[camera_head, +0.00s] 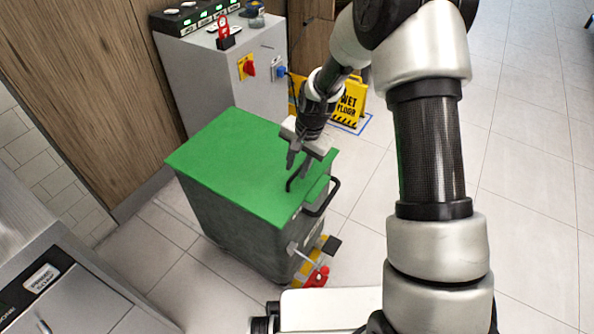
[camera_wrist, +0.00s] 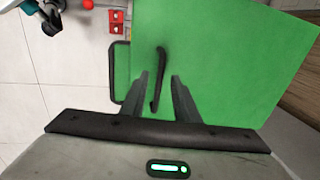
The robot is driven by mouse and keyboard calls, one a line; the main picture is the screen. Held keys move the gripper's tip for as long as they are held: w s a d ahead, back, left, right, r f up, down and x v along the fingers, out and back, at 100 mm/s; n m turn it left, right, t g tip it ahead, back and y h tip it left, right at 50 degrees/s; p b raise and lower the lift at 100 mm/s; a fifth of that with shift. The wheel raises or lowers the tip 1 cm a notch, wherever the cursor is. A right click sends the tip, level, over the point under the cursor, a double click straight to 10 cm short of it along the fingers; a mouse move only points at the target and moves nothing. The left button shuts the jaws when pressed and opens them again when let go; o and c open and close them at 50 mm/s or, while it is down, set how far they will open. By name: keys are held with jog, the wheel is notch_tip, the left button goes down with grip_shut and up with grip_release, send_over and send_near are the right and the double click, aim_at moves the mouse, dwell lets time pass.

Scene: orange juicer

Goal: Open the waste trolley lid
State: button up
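The waste trolley (camera_head: 240,225) is a dark grey bin, and its green lid (camera_head: 220,150) lies flat and closed on top. A thin black lid handle (camera_head: 294,180) stands near the lid's right edge. My gripper (camera_head: 298,166) is over that edge, pointing down at the handle. In the wrist view the green lid (camera_wrist: 220,55) fills much of the picture. There the lid handle (camera_wrist: 157,80) shows between the two spread fingers of my gripper (camera_wrist: 161,78). I cannot tell whether a finger touches it.
A black push bar (camera_head: 325,198) sticks out from the trolley's right side, above a red pedal (camera_head: 317,277). A grey cabinet (camera_head: 225,75) with switches stands behind the trolley. A yellow wet-floor sign (camera_head: 350,102) is behind right. Tiled floor is free at right.

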jog(key=shift+w+a+f, duration=0.1)
jog(key=shift+f, duration=0.55)
grip_shut()
jog(key=shift+r, duration=0.15)
